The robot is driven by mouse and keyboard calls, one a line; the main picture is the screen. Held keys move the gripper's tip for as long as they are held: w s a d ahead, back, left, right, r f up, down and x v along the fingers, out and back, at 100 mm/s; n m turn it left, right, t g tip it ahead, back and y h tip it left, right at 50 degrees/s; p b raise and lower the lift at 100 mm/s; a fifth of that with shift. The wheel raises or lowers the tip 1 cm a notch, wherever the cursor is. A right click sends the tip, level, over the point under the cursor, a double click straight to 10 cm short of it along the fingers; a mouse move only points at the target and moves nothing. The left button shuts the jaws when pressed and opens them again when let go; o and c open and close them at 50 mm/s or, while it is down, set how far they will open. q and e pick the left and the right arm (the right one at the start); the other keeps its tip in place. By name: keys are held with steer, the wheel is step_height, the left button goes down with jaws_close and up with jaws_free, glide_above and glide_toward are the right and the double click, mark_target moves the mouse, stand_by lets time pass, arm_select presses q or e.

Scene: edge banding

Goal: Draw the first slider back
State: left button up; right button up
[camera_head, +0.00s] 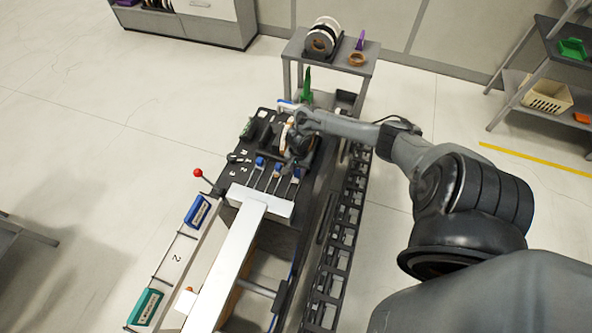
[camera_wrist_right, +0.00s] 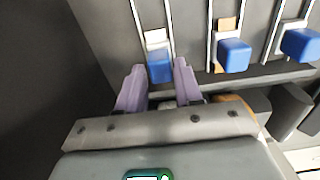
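Three sliders with blue knobs sit side by side on thin metal rails, the left one (camera_head: 260,162), the middle one (camera_head: 277,168) and the right one (camera_head: 296,172). My right gripper (camera_wrist_right: 160,68) points down at them from the far side. In the right wrist view its two purple-grey fingers straddle the leftmost blue knob (camera_wrist_right: 159,66), with small gaps at both sides. This looks like the head view's right slider. The other two knobs (camera_wrist_right: 233,55) (camera_wrist_right: 300,44) stand clear to the right. The left gripper is not in view.
A white beam (camera_head: 232,255) runs along the machine in front of the rails. A red-balled lever (camera_head: 198,173) stands at the left. A black slotted track (camera_head: 338,245) runs along the right side. A stand with rolls (camera_head: 321,42) is behind.

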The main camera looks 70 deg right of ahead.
mark_target(298, 170)
steer(key=shift+o, duration=1.1)
steer(key=shift+r, duration=0.15)
steer(key=shift+r, duration=0.25)
step_height(298, 170, up, 10)
steer(key=p, duration=0.3)
